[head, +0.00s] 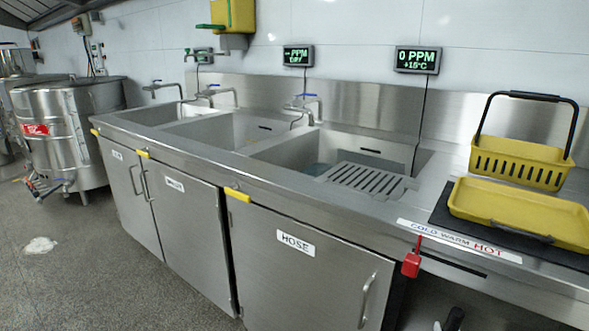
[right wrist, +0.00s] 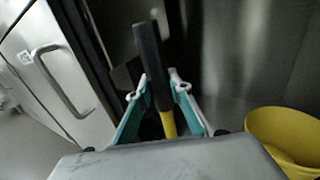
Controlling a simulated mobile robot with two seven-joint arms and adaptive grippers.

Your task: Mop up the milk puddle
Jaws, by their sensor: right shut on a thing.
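The milk puddle (head: 41,245) is a small white patch on the grey speckled floor at the far left of the head view, in front of the steel vat. My right gripper (right wrist: 162,98) is shut on a handle (right wrist: 150,65) with a black grip and a yellow shaft, which stands between its teal fingers. The handle's lower end is hidden in the right wrist view, so I cannot tell what tool it is. Only a small part of the right gripper (head: 445,322) shows at the bottom edge of the head view, below the counter and far from the puddle. My left gripper is out of view.
A long steel sink counter (head: 232,171) with doors below runs along the wall. A steel vat (head: 72,130) stands at the far left. A yellow bucket (right wrist: 285,135) is right of my right gripper. A yellow basket (head: 520,165) and tray (head: 520,212) rest on the counter. Floor around the puddle is clear.

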